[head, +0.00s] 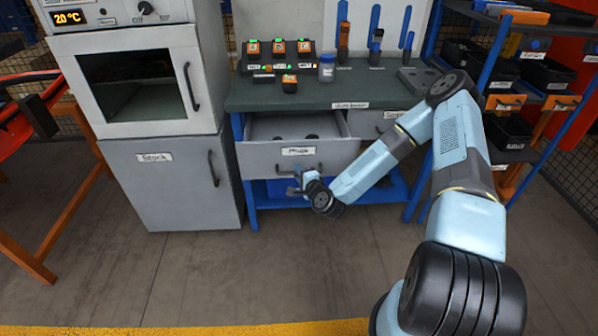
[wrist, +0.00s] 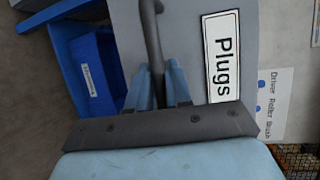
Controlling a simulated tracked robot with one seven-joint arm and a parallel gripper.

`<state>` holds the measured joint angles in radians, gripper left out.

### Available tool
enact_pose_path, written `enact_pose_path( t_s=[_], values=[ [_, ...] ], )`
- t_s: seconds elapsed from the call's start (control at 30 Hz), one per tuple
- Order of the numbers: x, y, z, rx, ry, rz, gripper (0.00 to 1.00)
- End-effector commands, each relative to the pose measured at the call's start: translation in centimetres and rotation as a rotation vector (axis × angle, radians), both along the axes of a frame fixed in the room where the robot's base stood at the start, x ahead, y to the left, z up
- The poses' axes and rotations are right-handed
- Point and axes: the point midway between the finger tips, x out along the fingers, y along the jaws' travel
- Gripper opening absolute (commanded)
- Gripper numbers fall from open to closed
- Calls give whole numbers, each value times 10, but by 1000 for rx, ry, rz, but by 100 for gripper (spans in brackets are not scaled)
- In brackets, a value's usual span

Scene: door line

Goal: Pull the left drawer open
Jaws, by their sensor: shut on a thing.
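The left drawer (head: 262,160), labelled "Plugs", stands pulled out from the bench, and its inside shows from above with a few small dark items in it. Its front also fills much of the wrist view (wrist: 190,15). The drawer's dark bar handle (wrist: 150,30) runs between the two light-blue fingers of my gripper (wrist: 158,78), which is shut on it. In the head view my gripper (head: 299,184) is at the drawer front, below the label, and my wrist partly hides the handle there.
The right drawer (head: 368,125) is closed beside it. A grey cabinet labelled "Stock" (head: 170,195) stands close on the left. A blue bin (wrist: 98,75) is on the shelf below. The bench top (head: 330,95) holds chargers and a jar. Open floor lies in front.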

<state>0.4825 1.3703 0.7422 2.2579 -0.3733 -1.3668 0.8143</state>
Motion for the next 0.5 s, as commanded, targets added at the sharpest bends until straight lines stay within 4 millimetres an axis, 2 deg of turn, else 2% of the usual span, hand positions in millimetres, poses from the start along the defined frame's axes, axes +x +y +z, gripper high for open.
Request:
enact_pose_path(
  t_s=[0.5],
  values=[
    [-7,-1,-4,-4,8,-1,0]
  ],
)
